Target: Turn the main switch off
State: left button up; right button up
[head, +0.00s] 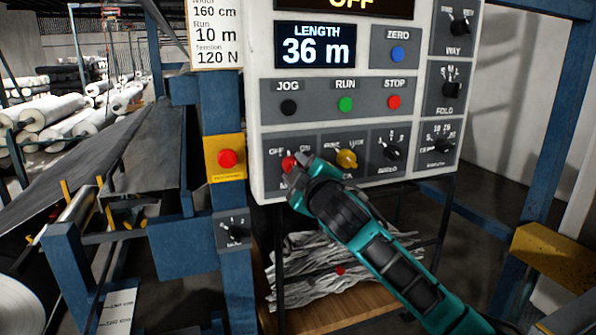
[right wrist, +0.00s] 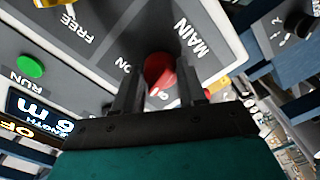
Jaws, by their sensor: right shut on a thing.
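The main switch (head: 289,163) is a red knob at the lower left of the white control panel (head: 254,150), with OFF marked to its left and ON to its right. It also shows in the right wrist view (right wrist: 158,70), beside the MAIN label. My right gripper (head: 297,161) is shut on the red knob, with one dark finger on each side of it. The top display (head: 352,4) reads OFF. My left gripper is not in view.
A yellow knob (head: 346,158) sits close right of the main switch. JOG, RUN and STOP buttons (head: 394,102) are above. A red button on a yellow box (head: 227,158) stands left of the panel. Crumpled grey material (head: 310,285) lies on a shelf below.

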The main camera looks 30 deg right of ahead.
jog(key=n, duration=0.6)
jog(key=shift+n, duration=0.3)
dwell(0.5)
jog(key=o, duration=1.1)
jog(key=shift+c, duration=0.2)
jog(key=b+v, duration=0.1)
jog(key=v, duration=1.2)
jog(key=shift+f, duration=0.1)
